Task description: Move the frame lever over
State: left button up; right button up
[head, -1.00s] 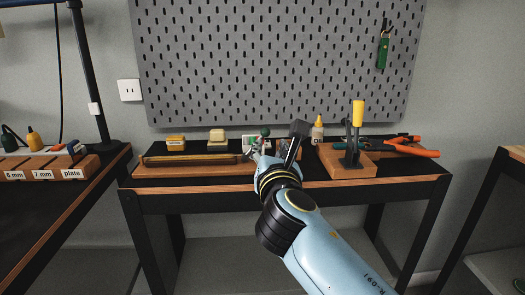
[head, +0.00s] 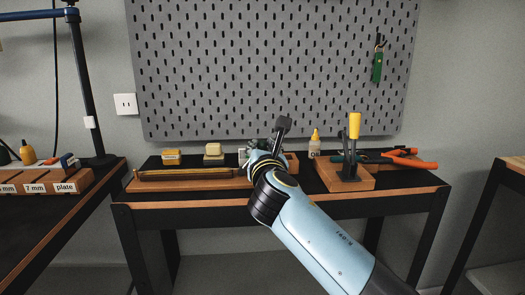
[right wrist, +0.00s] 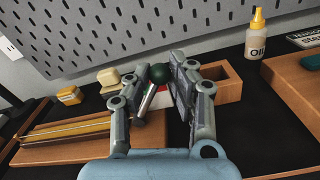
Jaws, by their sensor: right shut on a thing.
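A lever with a dark green ball knob (right wrist: 160,72) and a short metal rod (right wrist: 148,100) stands at the far end of a wooden board in the right wrist view; I take it to be the frame lever. My right gripper (right wrist: 158,74) is shut on it, with one finger on each side of the knob and rod. In the head view my right gripper (head: 256,157) is over the bench's middle, and my own wrist hides most of the lever. My left gripper is not in view.
The wooden board (right wrist: 75,151) carries a long brass bar (right wrist: 62,133). A yellow block (head: 171,157) and a cream block (head: 213,151) stand behind it. Right are an open wooden box (right wrist: 222,82), an oil bottle (right wrist: 255,35) and a yellow-handled clamp (head: 354,126). A pegboard (head: 270,70) rises behind.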

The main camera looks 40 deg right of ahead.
jog(key=shift+a+r, duration=0.1)
jog(key=shift+r, duration=0.1)
jog(key=shift+w+a+r+p, duration=0.45)
jog(key=shift+w+a+p, duration=0.05)
jog(key=shift+a, duration=0.35)
